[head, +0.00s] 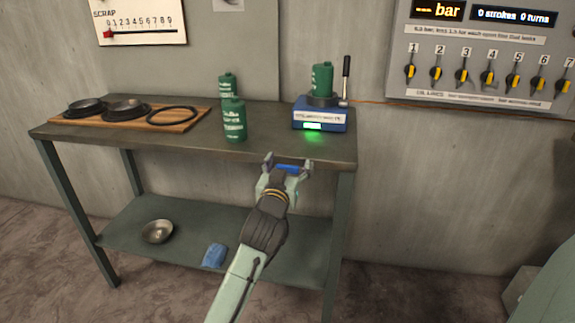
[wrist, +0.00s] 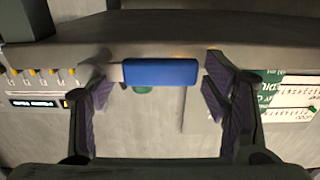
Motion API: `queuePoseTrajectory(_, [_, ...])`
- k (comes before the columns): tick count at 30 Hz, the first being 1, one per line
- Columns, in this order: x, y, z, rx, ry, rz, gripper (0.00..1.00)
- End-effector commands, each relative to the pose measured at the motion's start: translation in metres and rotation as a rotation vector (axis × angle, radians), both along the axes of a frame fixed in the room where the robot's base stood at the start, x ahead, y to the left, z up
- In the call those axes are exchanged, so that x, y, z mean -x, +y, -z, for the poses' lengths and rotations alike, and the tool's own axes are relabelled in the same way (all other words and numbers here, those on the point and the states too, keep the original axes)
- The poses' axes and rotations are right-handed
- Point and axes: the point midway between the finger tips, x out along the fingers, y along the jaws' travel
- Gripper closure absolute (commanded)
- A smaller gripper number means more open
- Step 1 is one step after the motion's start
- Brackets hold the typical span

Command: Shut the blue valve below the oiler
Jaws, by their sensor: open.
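The oiler (head: 320,117) is a blue box with a green can (head: 322,79) and an upright black-knobbed lever, at the right end of the bench top. A blue handle-like bar, which I take for the valve (head: 288,168), shows in front of the bench edge, below and left of the oiler. In the wrist view the blue valve bar (wrist: 160,72) lies crosswise with a pale stub at its left end. My gripper (head: 288,161) is open around it, one finger toward each end, as the wrist view (wrist: 158,92) shows. I cannot tell whether the fingers touch it.
The bench (head: 185,147) carries two green cans (head: 234,120) and a wooden board (head: 185,123) with dark round parts. A metal bowl (head: 158,231) and blue cloth-like item (head: 214,255) lie on the lower shelf. A numbered switch panel (head: 480,95) hangs right.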

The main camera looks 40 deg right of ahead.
Motion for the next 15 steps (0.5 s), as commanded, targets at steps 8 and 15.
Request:
queuePoseTrajectory(8, [0.0001,0.0003,0.0,0.0,0.0,0.0,0.45])
queuePoseTrajectory(15, [0.0002,0.0004,0.0,0.0,0.0,0.0,0.61])
